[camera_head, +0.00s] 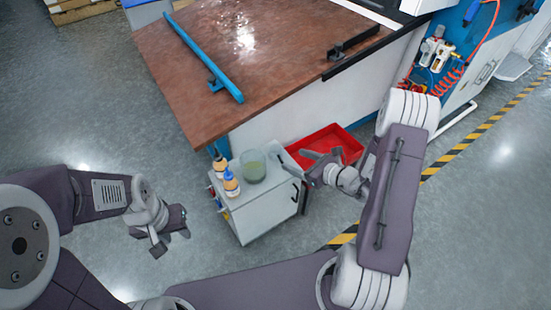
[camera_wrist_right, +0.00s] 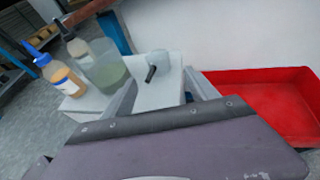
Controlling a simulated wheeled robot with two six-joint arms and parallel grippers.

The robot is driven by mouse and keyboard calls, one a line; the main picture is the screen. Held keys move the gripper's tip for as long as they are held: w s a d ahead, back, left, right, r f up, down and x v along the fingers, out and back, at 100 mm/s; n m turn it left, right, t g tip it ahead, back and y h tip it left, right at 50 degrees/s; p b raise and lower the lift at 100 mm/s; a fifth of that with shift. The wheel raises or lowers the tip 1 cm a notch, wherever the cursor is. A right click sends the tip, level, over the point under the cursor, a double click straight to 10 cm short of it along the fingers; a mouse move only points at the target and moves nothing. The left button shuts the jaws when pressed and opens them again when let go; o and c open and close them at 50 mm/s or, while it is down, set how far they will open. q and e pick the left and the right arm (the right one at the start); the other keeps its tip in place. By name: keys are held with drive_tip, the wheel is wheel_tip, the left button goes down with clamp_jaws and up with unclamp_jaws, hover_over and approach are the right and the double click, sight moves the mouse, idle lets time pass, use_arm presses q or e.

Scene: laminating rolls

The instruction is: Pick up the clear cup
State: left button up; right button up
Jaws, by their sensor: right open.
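The clear cup (camera_head: 253,167), a wide see-through vessel with a greenish tint, stands upright on top of a small white cabinet (camera_head: 262,208). In the right wrist view the cup (camera_wrist_right: 107,68) is at the upper left, beyond the finger on that side. My right gripper (camera_head: 301,166) is open and empty, to the right of the cup and apart from it. Its fingers (camera_wrist_right: 166,92) also show in the right wrist view. My left gripper (camera_head: 170,240) is over the floor to the left of the cabinet, with its fingers apart and nothing between them.
Two bottles, one with a blue cap (camera_head: 231,183) and one with a dark top (camera_head: 219,165), stand close left of the cup. A red tray (camera_head: 345,141) lies right of the cabinet. A large brown-topped table (camera_head: 205,100) is behind. The floor in front is clear.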

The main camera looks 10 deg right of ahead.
sight(280, 153)
drive_tip(key=b+x, duration=0.1)
drive_tip(key=x, duration=0.1)
drive_tip(key=shift+w+a+f, duration=0.2)
drive_tip(key=shift+a+f, duration=0.05)
drive_tip(key=shift+f, duration=0.05)
drive_tip(key=shift+w, duration=0.15)
drive_tip(key=b+x, duration=0.2)
drive_tip(key=x, duration=0.1)
drive_tip(key=b+x, duration=0.1)
drive_tip(key=shift+w+a+r, duration=0.15)
drive_tip(key=shift+w+a, duration=0.15)
drive_tip(key=shift+a, duration=0.05)
drive_tip(key=shift+w+a, duration=0.1)
drive_tip(key=shift+w, duration=0.15)
use_arm(q)
wheel_tip(280, 153, down, 5)
use_arm(e)
drive_tip(key=shift+r, duration=0.1)
